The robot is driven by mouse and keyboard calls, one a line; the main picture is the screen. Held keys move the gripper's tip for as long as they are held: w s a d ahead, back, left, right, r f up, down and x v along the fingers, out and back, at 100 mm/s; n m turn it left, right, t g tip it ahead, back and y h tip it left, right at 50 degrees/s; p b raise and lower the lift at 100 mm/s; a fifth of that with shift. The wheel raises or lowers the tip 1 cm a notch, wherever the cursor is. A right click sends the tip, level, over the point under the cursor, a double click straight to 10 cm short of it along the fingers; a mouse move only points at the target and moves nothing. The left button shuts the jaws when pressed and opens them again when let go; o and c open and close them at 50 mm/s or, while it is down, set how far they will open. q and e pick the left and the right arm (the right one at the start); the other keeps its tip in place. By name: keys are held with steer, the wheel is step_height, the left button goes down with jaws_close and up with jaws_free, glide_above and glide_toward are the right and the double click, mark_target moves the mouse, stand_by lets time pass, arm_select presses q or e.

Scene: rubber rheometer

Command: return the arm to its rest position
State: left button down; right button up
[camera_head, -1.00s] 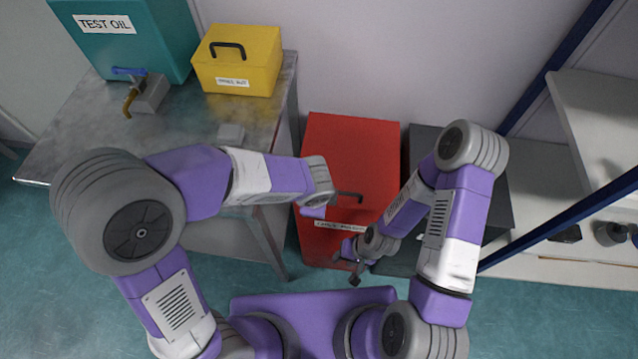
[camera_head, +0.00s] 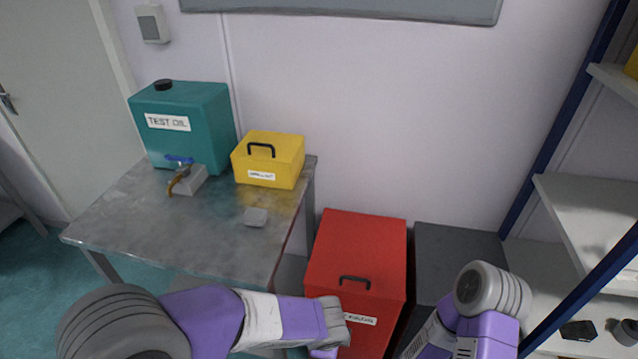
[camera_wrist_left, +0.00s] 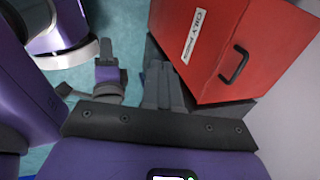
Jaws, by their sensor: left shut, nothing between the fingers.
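My left arm (camera_head: 215,322) comes in from the lower left of the head view and reaches right to the front of the red bin (camera_head: 357,262). Its hand runs out of the bottom of that picture. In the left wrist view my left gripper (camera_wrist_left: 165,78) points up the picture with its fingers together and nothing between them. It is left of the red bin (camera_wrist_left: 222,75), apart from it as far as I can tell. My right arm (camera_head: 490,310) shows only its upper links at the lower right; its gripper cannot be made out.
A metal table (camera_head: 165,235) at left carries a teal test oil tank (camera_head: 195,130) with a tap, a yellow box (camera_head: 270,160) and a small grey block (camera_head: 255,217). A dark grey bin (camera_head: 455,250) stands right of the red one. A shelf rack (camera_head: 580,215) is at right.

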arm_select(q)
steer(key=s+a+f+n+g+h, duration=0.1)
steer(key=s+a+f+n, duration=0.1)
steer(key=a+f+n, duration=0.2)
steer(key=s+a+f+n+g+h+p, duration=0.1)
steer(key=s+a+f+n, duration=0.2)
steer(key=f+n, duration=0.8)
steer(key=s+a+f+n+h, duration=0.1)
steer(key=s+a+f+n, duration=0.2)
steer(key=a+f+n, duration=0.2)
step_height(320, 180, down, 3)
steer(key=n, duration=0.3)
steer(key=shift+g, duration=0.4)
steer(key=shift+r, duration=0.1)
